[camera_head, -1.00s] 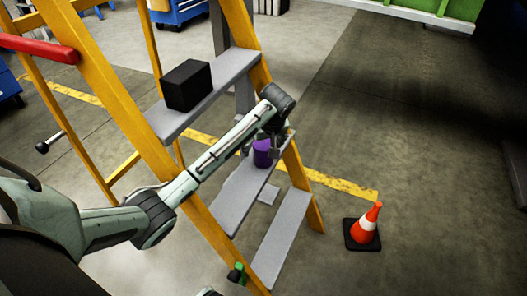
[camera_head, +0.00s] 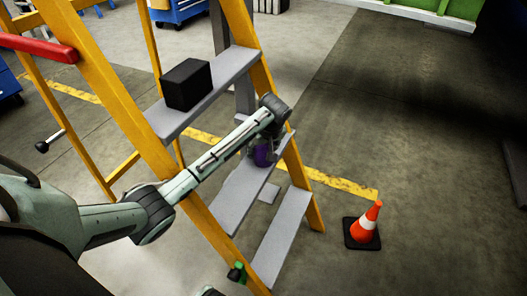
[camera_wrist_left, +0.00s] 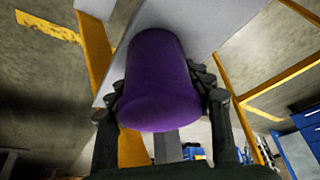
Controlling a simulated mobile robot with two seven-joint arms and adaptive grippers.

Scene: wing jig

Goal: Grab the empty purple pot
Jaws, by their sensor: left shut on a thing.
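The purple pot (camera_head: 263,155) is at the far right end of a grey step of the yellow ladder, mostly hidden behind my left wrist in the head view. In the left wrist view the purple pot (camera_wrist_left: 158,82) fills the middle, between the two dark fingers. My left gripper (camera_wrist_left: 160,100) is shut on it, with a finger against each side. In the head view my left gripper (camera_head: 268,142) reaches down to the pot from above. I cannot tell whether the pot touches the step. The pot's inside is not visible. My right gripper is not in view.
The yellow ladder (camera_head: 120,107) with grey steps stands in front of me. A black box (camera_head: 187,84) sits on a higher step. An orange cone (camera_head: 367,222) stands on the floor at right.

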